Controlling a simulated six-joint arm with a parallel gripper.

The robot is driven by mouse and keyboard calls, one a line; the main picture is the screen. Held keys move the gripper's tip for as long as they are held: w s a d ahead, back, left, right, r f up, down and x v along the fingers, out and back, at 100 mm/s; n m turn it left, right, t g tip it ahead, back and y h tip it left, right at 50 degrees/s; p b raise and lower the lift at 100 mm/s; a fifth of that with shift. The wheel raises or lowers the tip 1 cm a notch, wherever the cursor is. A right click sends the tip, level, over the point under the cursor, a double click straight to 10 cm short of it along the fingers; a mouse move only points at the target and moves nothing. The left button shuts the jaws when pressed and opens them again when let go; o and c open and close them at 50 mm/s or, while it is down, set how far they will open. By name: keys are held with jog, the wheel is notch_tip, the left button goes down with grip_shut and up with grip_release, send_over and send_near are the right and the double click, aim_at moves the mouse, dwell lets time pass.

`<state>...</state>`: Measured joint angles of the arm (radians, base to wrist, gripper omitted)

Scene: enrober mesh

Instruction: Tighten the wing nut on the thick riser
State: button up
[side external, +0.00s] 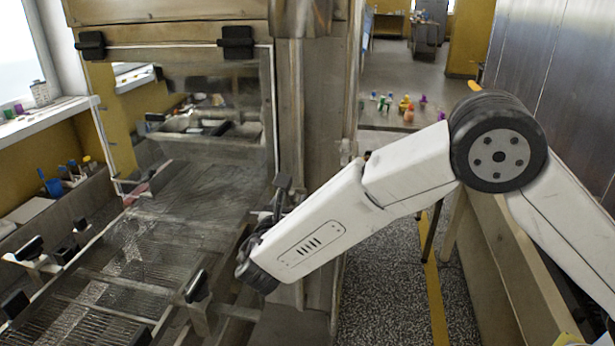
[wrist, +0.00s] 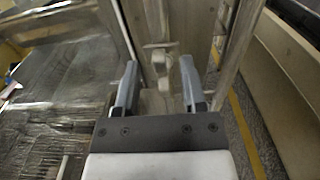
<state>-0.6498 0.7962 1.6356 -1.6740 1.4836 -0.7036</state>
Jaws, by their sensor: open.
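My gripper (side external: 281,192) is at the end of my white arm, beside the machine's metal upright, with its fingers partly hidden by the wrist. In the wrist view my gripper (wrist: 158,78) is open, with its two grey fingers apart and nothing clearly held. A pale metal fitting (wrist: 160,62) shows beyond and between the fingertips, in front of a vertical metal post (wrist: 157,20). It may be the wing nut on the riser, but blur hides its shape. In the side view a small fitting (side external: 345,148) sits on the right edge of the thick metal upright (side external: 318,110); I cannot tell if it is the same one.
A wire mesh belt (side external: 90,300) with black-knobbed clamps lies at lower left. A clear panel with black handles (side external: 236,42) stands behind it. A beige rail or bench (side external: 510,270) runs on the right. The speckled floor (side external: 385,270) with a yellow line is open between.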

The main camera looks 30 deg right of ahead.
jog(key=shift+x, duration=1.05)
grip_shut()
